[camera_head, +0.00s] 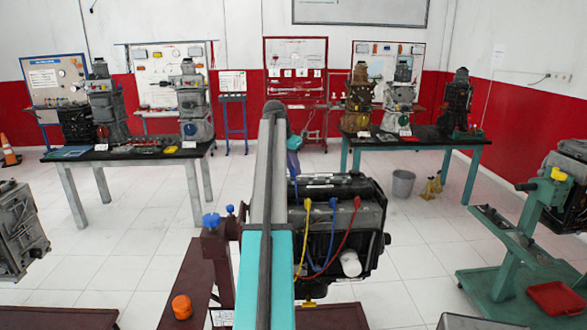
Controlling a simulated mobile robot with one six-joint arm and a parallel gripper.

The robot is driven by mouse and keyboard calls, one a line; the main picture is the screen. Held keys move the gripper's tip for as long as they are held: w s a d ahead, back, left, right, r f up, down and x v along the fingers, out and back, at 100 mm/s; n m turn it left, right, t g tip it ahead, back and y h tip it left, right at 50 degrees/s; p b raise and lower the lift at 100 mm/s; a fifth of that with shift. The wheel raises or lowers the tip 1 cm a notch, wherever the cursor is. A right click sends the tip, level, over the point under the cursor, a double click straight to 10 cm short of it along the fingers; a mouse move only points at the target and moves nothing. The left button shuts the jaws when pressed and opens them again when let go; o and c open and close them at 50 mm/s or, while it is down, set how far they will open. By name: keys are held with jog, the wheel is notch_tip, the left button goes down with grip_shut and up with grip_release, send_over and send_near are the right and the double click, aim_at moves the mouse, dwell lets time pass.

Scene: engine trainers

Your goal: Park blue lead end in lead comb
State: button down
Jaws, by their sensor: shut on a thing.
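My arm rises through the middle of the view, and its violet-blue wrist hangs down at the far end. My gripper (295,186) shows only as a dark sliver below the wrist, largely covered by my arm. It is shut; the held end is hidden. The blue lead (331,236) hangs in a loop on the front of the dark engine (340,212). Its blue plug is at the upper front, between a yellow lead (305,240) and a red lead (351,232). The loop's other side runs up-left towards my arm. I cannot make out the lead comb.
A green engine stand (508,270) with a red tray (555,297) is at the right. Tables with engines (130,152) stand behind. White floor (420,250) lies open to the engine's right.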

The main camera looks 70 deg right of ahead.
jog(key=shift+f, duration=0.5)
dwell(1.0)
jog(key=c, duration=1.6)
grip_release()
jog(key=shift+o, duration=0.2)
jog(key=shift+r, duration=0.1)
jog(key=b+v, duration=0.1)
jog(key=v, duration=1.2)
jog(key=shift+a+r, duration=0.2)
jog(key=shift+r, duration=0.05)
